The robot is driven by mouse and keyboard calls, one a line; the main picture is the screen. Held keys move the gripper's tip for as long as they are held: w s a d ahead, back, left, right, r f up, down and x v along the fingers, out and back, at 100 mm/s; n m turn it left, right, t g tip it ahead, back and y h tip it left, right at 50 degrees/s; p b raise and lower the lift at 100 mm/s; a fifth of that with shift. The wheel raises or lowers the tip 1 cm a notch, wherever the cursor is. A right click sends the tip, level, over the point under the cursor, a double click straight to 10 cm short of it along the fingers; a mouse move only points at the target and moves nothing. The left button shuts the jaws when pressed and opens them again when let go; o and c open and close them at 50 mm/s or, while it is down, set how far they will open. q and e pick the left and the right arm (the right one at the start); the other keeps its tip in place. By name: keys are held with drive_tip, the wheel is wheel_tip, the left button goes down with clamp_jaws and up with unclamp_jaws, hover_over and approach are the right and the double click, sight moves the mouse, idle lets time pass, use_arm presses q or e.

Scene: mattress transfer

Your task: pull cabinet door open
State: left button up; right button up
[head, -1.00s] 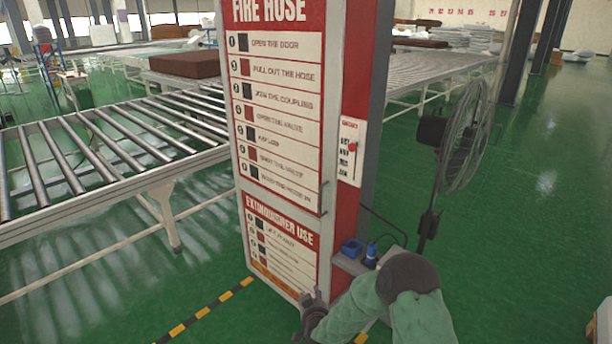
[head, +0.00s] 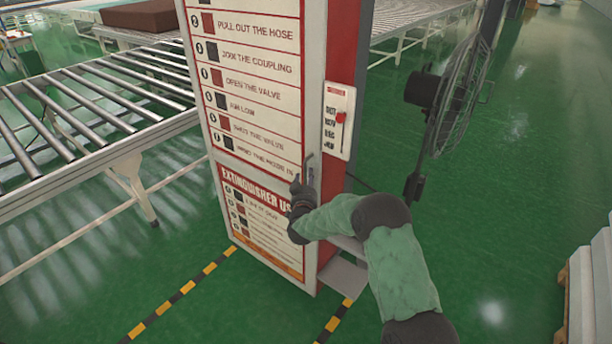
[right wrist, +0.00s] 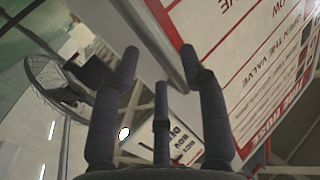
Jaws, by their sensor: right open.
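The cabinet (head: 339,55) is tall, with red sides. Its white front door (head: 262,95) carries the hose instructions and looks closed. A small upright handle (head: 309,162) sits at the door's lower right edge. My right gripper (head: 301,182) is open at this corner, close to the handle; contact cannot be told. In the right wrist view, the open fingers of my right gripper (right wrist: 160,56) point at the cabinet's edge, with the door's lettering (right wrist: 285,70) to the right. My left gripper is not in view.
A black fan (head: 455,100) stands right of the cabinet. A roller conveyor (head: 95,115) runs along the left. Striped floor tape (head: 186,288) marks the cabinet's front.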

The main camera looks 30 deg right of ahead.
drive_tip(key=shift+x, duration=1.4)
clamp_jaws()
drive_tip(key=shift+a, duration=0.1)
